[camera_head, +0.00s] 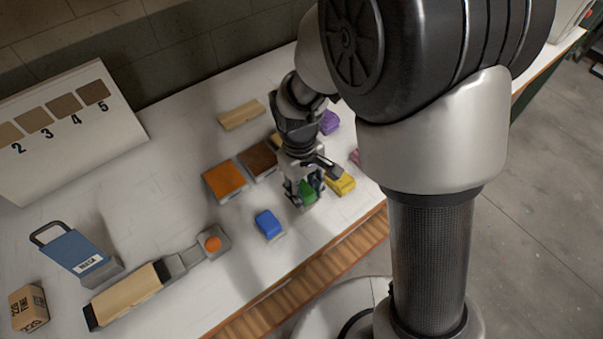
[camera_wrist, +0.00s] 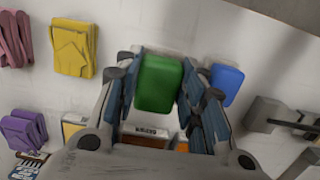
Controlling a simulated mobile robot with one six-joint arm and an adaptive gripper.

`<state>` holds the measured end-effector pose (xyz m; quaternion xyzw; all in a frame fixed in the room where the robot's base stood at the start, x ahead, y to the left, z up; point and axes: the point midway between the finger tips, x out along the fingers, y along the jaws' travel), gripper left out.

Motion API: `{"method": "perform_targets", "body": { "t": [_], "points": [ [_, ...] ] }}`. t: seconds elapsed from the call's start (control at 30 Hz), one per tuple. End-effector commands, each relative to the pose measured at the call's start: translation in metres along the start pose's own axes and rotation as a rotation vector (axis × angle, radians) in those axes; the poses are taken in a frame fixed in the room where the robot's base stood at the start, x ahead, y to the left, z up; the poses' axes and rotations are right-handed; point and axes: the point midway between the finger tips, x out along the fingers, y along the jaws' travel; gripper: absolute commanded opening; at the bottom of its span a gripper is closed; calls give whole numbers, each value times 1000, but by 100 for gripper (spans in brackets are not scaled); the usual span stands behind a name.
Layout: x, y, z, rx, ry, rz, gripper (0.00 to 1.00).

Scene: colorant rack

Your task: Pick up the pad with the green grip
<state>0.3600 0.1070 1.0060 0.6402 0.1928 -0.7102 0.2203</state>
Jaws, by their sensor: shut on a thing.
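The pad with the green grip (camera_wrist: 158,84) is between the fingers of my gripper (camera_wrist: 163,100) in the wrist view. The fingers touch it on both sides. In the head view my gripper (camera_head: 306,190) points down at the table, and the green grip (camera_head: 309,194) shows between the fingers, partly hidden by them. I cannot tell whether the pad is touching the table or lifted.
A blue pad (camera_head: 268,223) is left of my gripper and a yellow pad (camera_head: 341,184) is close on its right. Purple (camera_head: 329,122) and pink (camera_head: 355,157) pads lie farther off. Orange (camera_head: 224,179) and brown (camera_head: 257,160) trays are behind. A wooden-handled tool (camera_head: 128,295) lies front left.

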Motion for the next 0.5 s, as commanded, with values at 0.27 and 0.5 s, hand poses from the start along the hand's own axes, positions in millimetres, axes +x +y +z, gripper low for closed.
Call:
{"method": "perform_targets", "body": {
  "t": [0.27,0.5],
  "points": [
    [-88,0,10,1,6,2,13],
    [-134,0,16,0,2,1,13]
  ]
}}
